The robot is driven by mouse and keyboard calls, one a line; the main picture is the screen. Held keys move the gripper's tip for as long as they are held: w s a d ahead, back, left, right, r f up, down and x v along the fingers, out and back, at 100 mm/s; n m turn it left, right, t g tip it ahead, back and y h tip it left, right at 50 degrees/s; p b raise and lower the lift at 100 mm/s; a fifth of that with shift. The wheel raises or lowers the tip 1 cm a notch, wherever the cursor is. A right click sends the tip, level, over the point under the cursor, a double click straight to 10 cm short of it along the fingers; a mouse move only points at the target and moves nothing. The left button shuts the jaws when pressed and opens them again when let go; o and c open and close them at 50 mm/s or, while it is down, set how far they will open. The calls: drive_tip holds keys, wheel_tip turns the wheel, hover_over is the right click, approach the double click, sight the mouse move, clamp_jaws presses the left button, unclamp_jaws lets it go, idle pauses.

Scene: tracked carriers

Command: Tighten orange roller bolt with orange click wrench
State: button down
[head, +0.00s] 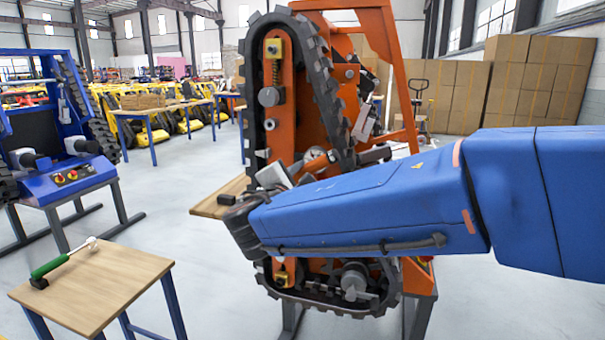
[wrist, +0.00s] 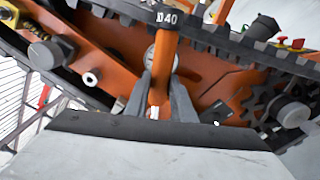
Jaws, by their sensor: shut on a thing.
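The orange click wrench (wrist: 165,48) is in my gripper (wrist: 161,100) in the wrist view. Its orange shaft points up the picture, with a dark end marked "40" at the top. The jaws are shut around the lower shaft. The wrench is in front of the orange tracked carrier (wrist: 88,48), which also stands in the middle of the head view (head: 286,130). A round pale part shows behind the shaft. I cannot tell which part is the roller bolt, or whether the wrench is seated on it. In the head view my blue arm hides the carrier's middle, and my fingertips are hidden.
A small wooden table (head: 110,290) at front left holds a green-handled tool (head: 62,262). A blue tracked carrier (head: 75,185) stands at left. Behind are work tables (head: 150,112) and stacked cardboard boxes (head: 530,80). The floor between the two carriers is largely clear.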

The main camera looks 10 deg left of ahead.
drive_tip(key=shift+s, duration=0.45)
drive_tip(key=shift+s+a, duration=0.2)
drive_tip(key=shift+s, duration=1.8)
